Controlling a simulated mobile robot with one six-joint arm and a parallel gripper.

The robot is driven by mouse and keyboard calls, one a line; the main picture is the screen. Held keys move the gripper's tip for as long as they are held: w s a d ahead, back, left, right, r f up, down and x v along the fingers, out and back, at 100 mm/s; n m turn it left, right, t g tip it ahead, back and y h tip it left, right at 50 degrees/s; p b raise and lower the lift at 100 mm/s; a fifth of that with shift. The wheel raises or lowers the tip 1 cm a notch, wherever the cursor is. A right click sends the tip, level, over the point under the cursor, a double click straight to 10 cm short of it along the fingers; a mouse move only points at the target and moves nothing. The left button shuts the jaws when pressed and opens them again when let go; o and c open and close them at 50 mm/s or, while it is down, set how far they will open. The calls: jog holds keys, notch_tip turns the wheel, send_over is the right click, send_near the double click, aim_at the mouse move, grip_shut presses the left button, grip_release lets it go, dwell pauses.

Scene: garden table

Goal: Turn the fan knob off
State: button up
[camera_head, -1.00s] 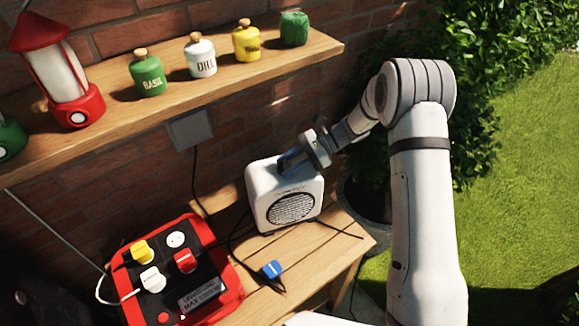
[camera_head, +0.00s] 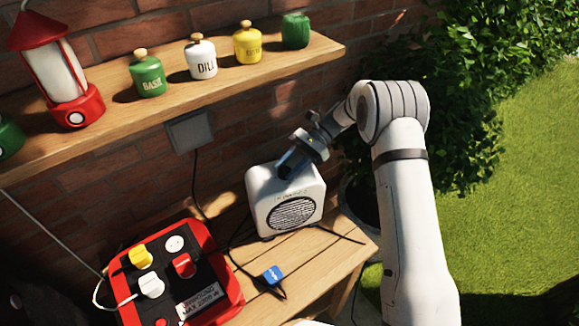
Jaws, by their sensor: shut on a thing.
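The white fan heater (camera_head: 258,190) stands on the wooden table, its round dark grille facing forward. My gripper (camera_head: 287,170) reaches down from the upper right to the top of the fan. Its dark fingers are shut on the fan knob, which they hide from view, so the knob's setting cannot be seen.
A red and black power strip (camera_head: 226,262) with yellow, white and red plugs lies left of the fan. A blue plug (camera_head: 273,274) and cables lie on the table (camera_head: 330,260). Above, a shelf (camera_head: 110,122) holds jars and a red lantern (camera_head: 75,102).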

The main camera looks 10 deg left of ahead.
jog(key=o, duration=1)
jog(key=b+v, duration=0.1)
jog(key=v, duration=0.6)
jog(key=shift+b, duration=0.35)
jog(key=shift+w+d+r, duration=0.15)
jog(key=shift+w+d, duration=0.1)
jog(key=shift+w, duration=0.05)
